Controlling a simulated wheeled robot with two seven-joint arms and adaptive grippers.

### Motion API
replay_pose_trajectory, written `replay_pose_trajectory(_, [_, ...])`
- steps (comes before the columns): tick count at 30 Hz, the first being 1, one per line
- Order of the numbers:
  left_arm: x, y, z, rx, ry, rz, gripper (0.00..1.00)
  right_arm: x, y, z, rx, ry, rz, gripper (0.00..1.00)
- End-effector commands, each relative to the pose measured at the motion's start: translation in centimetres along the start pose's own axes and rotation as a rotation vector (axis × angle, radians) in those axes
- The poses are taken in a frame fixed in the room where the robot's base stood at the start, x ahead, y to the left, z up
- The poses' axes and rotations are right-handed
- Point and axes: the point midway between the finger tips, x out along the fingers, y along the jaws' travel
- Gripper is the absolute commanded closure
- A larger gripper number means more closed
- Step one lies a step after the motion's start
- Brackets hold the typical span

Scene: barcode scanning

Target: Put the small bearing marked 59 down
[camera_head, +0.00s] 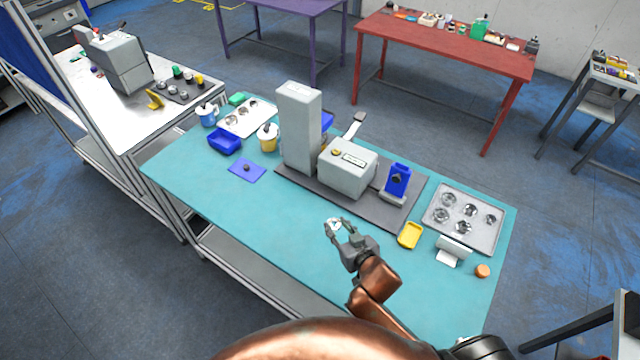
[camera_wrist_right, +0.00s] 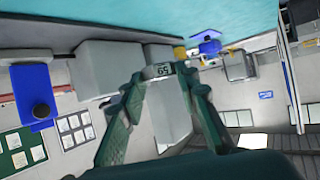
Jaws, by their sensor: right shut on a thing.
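My right gripper (camera_head: 338,225) is shut on the small bearing (camera_head: 334,222) and holds it over the front middle of the teal table (camera_head: 270,235). In the right wrist view, the bearing (camera_wrist_right: 160,71) is pinched between the green fingertips, and its marking shows, apparently 59 seen turned over. On the right of the table, a light tray (camera_head: 434,226) holds several metal bearings. A second light tray (camera_head: 225,126) with bearings lies at the far left. My left gripper is in neither view.
A grey machine (camera_head: 347,180) with a tall column (camera_head: 300,128) and a blue device (camera_head: 397,178) stand on a dark base behind the gripper. A yellow tray (camera_head: 410,236), white stand (camera_head: 449,254) and orange round piece (camera_head: 482,271) are right. The front left is clear.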

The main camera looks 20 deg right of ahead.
Motion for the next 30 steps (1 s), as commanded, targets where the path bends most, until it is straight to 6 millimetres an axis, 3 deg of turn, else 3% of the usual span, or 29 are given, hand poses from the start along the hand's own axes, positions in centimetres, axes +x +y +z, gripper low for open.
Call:
replay_pose_trajectory(5, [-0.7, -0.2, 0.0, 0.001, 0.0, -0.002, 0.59, 1.6, 0.6, 0.2, -0.005, 0.003, 0.0, 0.96])
replay_pose_trajectory(15, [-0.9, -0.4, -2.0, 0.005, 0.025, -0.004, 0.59, 10.2, 1.8, 0.0, -0.004, 0.003, 0.0, 0.96])
replay_pose_trajectory(21, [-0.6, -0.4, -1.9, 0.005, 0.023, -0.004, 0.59, 14.2, 2.2, 2.2, -0.004, 0.002, 0.0, 0.96])
replay_pose_trajectory(30, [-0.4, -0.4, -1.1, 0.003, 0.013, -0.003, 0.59, 16.8, 2.4, 3.4, -0.003, 0.002, -0.001, 0.96])
